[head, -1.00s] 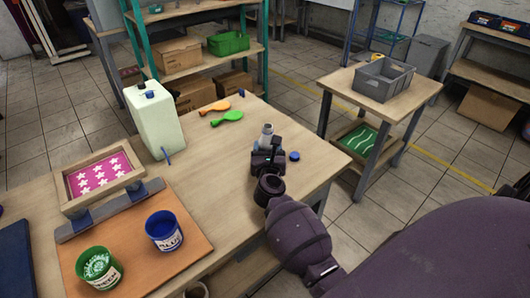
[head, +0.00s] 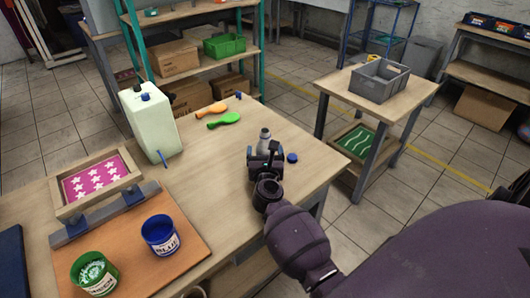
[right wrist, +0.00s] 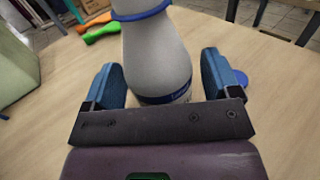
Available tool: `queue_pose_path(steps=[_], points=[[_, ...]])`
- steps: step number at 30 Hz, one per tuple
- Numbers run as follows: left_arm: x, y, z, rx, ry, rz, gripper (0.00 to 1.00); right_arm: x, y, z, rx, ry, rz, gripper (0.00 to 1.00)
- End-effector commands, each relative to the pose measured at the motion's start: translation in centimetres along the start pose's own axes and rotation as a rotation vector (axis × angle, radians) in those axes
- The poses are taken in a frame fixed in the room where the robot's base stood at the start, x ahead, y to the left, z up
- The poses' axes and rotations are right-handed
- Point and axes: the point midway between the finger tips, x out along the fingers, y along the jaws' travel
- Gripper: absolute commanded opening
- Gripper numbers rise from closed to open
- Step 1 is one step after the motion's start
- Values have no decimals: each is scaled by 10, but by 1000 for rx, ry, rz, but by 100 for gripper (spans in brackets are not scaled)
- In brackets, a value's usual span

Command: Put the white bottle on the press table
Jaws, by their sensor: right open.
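The white bottle (head: 264,139) stands upright on the wooden press table (head: 222,165), near its right side. In the right wrist view the bottle (right wrist: 155,55) is pale grey-white with blue bands at its neck and base, and its top is cut off. My right gripper (head: 263,155) is at the bottle. In the right wrist view its two blue fingers (right wrist: 155,88) stand apart on either side of the bottle's lower part, with a visible gap on each side. My left gripper is not in view.
A blue cap (head: 292,157) lies right of the bottle. A side table (head: 410,98) stands right.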

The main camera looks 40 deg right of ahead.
Motion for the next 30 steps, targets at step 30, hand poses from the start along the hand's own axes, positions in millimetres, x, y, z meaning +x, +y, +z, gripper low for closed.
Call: queue_pose_path(steps=[30], points=[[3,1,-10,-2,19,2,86,-120,0,3,-1,1,0,82]])
